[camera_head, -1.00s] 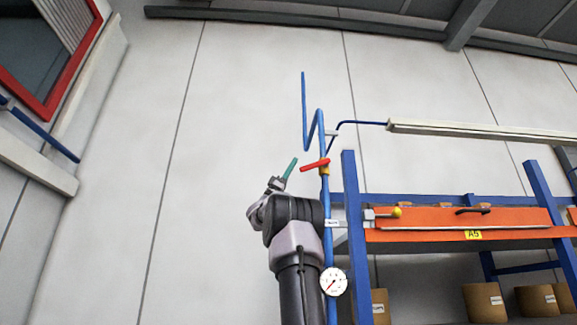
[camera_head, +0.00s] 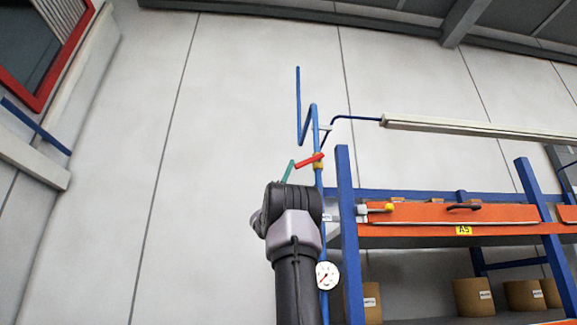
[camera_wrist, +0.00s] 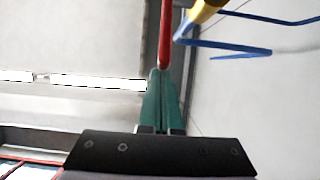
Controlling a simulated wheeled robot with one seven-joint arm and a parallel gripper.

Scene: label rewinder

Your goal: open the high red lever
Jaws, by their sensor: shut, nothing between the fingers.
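The red lever (camera_head: 309,161) sits high on the blue vertical pipe (camera_head: 319,190), at a yellow valve body (camera_head: 318,160). It points left from the pipe and is tilted, its free end a little lower. My gripper (camera_head: 291,163) has green fingers and is shut and empty, its tips at the lever's free end. In the wrist view the shut green fingers (camera_wrist: 160,75) point at the end of the red lever (camera_wrist: 166,35), and the yellow valve body (camera_wrist: 205,10) is at the top. I cannot tell whether the tips touch the lever.
A pressure gauge (camera_head: 328,275) is lower on the pipe. A rack with blue posts (camera_head: 348,230) and an orange beam (camera_head: 420,212) stands close on the right. A light bar (camera_head: 470,128) hangs above it.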

